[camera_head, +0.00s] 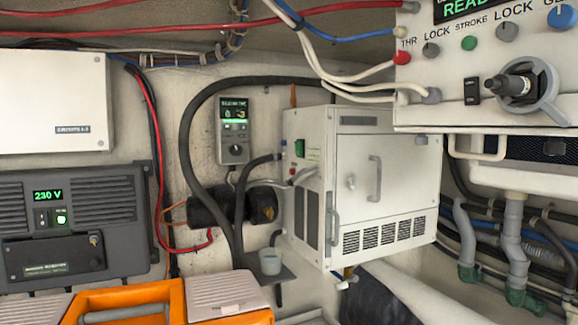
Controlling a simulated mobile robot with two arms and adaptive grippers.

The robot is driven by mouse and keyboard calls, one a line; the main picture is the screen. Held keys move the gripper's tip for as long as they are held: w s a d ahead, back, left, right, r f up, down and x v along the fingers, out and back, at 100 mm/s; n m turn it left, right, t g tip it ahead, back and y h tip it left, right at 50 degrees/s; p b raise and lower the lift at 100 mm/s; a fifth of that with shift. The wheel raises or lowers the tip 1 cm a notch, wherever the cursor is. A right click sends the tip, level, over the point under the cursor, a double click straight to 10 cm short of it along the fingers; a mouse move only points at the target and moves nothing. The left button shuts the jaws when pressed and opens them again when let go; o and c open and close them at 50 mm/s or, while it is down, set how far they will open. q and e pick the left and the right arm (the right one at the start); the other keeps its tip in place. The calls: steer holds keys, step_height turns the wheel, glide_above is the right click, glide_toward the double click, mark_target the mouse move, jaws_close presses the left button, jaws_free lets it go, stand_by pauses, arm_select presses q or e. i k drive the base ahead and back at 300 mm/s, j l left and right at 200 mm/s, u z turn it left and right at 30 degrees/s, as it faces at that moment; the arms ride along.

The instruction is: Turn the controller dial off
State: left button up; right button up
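A small grey wall controller (233,119) with a lit green screen hangs on the back wall, left of a white cabinet unit. A round dial (236,149) sits on its lower half. The dial's pointer is too small to read. Neither of my grippers is in view, and nothing covers the controller or its dial.
The white cabinet unit (366,170) stands right of the controller. A thick black hose (187,130) arches over it. A cup (270,262) stands on a small shelf below. An orange case (168,298) fills the lower left front. A switch panel (480,60) overhangs upper right.

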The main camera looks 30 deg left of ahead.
mark_target(235, 149)
steer(key=u, duration=1.35)
